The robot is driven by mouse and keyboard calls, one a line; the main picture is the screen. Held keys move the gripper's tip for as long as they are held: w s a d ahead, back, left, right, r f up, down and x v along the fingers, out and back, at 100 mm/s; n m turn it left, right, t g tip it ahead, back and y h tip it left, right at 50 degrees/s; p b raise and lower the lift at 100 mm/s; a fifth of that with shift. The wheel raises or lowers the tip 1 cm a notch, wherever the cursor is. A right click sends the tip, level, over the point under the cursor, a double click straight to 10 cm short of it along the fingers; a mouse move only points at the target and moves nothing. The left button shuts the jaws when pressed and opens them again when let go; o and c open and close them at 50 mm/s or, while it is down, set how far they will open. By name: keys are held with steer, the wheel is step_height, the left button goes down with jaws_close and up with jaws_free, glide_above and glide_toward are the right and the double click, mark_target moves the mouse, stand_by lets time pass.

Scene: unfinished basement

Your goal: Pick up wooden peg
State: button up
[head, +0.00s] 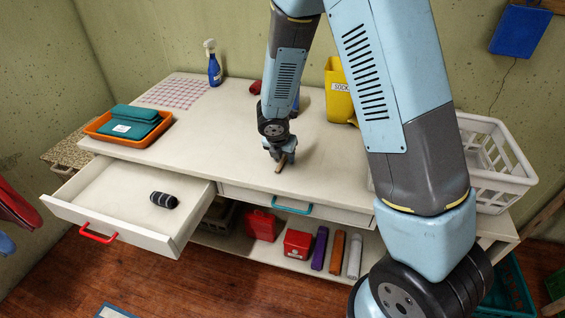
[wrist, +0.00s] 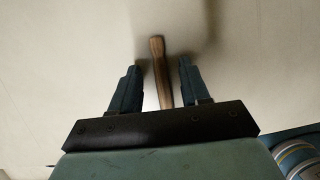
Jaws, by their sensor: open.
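The wooden peg (wrist: 158,62) is a brown rod with a rounded, slightly wider end. In the wrist view it lies between the two dark fingers of my gripper (wrist: 157,75), with a gap on each side. Its far end sticks out past the fingertips and its near end is hidden by my gripper. In the head view the peg (head: 281,162) shows as a small brown piece on the white worktop (head: 225,130), just under my gripper (head: 279,154). My gripper is open, pointing down at the worktop.
An open drawer (head: 110,210) holds a dark striped roll (head: 164,200). An orange tray (head: 100,137) with teal cloth sits at left, a blue spray bottle (head: 213,66) behind. A yellow box (head: 340,97) and white crate (head: 500,185) stand right. The worktop left of my gripper is clear.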

steer(key=shift+c, duration=0.2)
jaws_close()
stand_by(0.3)
